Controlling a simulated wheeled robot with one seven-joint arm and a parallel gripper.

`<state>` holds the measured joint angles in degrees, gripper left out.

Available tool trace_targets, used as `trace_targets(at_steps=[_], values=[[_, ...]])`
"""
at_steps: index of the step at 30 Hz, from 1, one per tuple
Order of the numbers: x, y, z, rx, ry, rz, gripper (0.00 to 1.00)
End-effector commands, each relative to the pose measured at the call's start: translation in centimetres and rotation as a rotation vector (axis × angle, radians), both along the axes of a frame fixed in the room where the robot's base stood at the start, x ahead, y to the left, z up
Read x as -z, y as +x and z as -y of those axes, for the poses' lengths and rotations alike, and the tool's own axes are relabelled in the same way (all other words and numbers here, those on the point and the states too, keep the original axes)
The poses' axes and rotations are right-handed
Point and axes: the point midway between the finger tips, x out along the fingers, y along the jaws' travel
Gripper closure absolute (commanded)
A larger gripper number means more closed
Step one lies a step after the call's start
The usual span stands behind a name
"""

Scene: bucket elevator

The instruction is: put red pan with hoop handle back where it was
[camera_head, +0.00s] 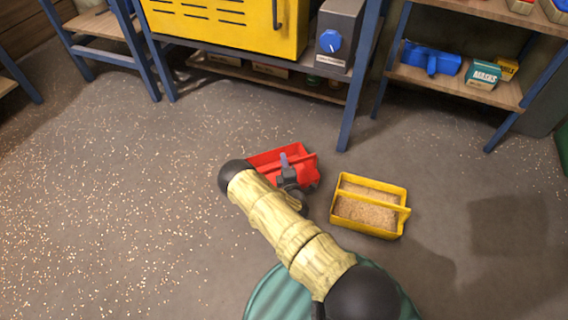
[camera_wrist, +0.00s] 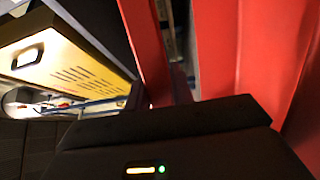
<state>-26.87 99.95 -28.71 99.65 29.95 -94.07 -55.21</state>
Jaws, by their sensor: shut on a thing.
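The red pan with hoop handle (camera_head: 264,158) is in the middle of the head view, partly hidden behind my gripper and arm. My gripper (camera_head: 288,170) is shut on the red pan, at its near right part. In the wrist view the red pan (camera_wrist: 255,50) fills the right side, with a red bar (camera_wrist: 145,45) left of it and my gripper's fingers (camera_wrist: 182,85) at the bar. The head view does not show clearly whether the pan touches the floor.
A yellow pan (camera_head: 368,212) filled with grain stands on the floor just right of the red pan. Grain is scattered over the floor at left. A blue-legged bench with a yellow cabinet (camera_head: 225,22) stands behind, and a shelf (camera_head: 455,82) with boxes at back right.

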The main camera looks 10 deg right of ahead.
Motion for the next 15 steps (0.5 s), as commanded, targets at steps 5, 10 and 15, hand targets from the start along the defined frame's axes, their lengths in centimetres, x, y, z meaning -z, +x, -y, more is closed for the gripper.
trace_targets(at_steps=[5, 10, 15], values=[[0.22, -0.01, -0.01, 0.0, 0.0, 0.0, 0.67], [0.22, -0.02, -0.01, 0.0, 0.0, 0.0, 0.55], [0.17, -0.01, -0.01, 0.0, 0.0, 0.0, 0.55]])
